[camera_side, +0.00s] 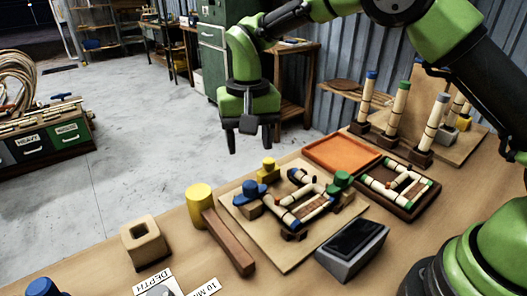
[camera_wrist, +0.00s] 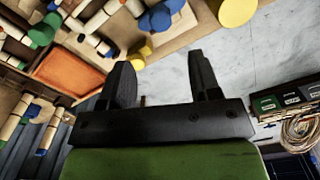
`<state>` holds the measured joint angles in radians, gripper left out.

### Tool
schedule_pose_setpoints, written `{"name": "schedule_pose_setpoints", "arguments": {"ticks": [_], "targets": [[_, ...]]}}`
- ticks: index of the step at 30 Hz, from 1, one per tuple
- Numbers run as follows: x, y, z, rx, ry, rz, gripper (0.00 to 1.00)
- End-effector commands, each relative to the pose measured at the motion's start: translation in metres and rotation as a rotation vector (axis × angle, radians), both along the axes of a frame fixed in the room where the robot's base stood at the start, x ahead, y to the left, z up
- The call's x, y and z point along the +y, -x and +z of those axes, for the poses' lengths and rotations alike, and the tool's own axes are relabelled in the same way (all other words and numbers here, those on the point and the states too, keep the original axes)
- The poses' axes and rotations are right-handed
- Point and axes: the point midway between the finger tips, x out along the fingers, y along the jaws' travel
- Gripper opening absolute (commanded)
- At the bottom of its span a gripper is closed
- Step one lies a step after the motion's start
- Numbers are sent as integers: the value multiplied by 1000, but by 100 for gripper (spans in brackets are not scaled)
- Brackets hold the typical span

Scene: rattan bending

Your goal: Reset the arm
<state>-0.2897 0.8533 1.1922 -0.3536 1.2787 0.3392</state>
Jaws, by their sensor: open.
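My gripper (camera_side: 250,140) hangs in the air in the side view, fingers pointing down, above the far left edge of the workbench with floor behind it. In the wrist view my gripper (camera_wrist: 160,75) shows two black fingers spread apart with nothing between them. The bending board (camera_side: 285,258) lies on the bench below and to the right of the gripper. On it are bent rattan pieces (camera_side: 292,217), a blue clamp knob (camera_side: 250,187), a yellow knob (camera_side: 268,165) and a green knob (camera_side: 342,179).
An orange tray (camera_side: 342,152) and a dark tray (camera_side: 408,207) of rattan pieces lie beside the board. Upright rods (camera_side: 395,108) stand behind. A yellow cylinder (camera_side: 199,204), a mallet handle (camera_side: 228,243), a wooden block (camera_side: 146,243) and a grey-black device (camera_side: 352,250) are on the bench. Air around the gripper is clear.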

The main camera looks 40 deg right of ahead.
Motion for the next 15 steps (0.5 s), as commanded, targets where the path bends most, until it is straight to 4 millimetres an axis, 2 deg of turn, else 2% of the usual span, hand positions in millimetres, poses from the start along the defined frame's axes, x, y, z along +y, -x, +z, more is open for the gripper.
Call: {"name": "schedule_pose_setpoints", "arguments": {"ticks": [4,7,12,15], "targets": [[-12,11,39,-57,-33,3,57],[-26,29,75,-116,-65,9,57],[-49,75,126,-232,-111,22,57],[-60,106,146,-304,-131,29,57]]}}
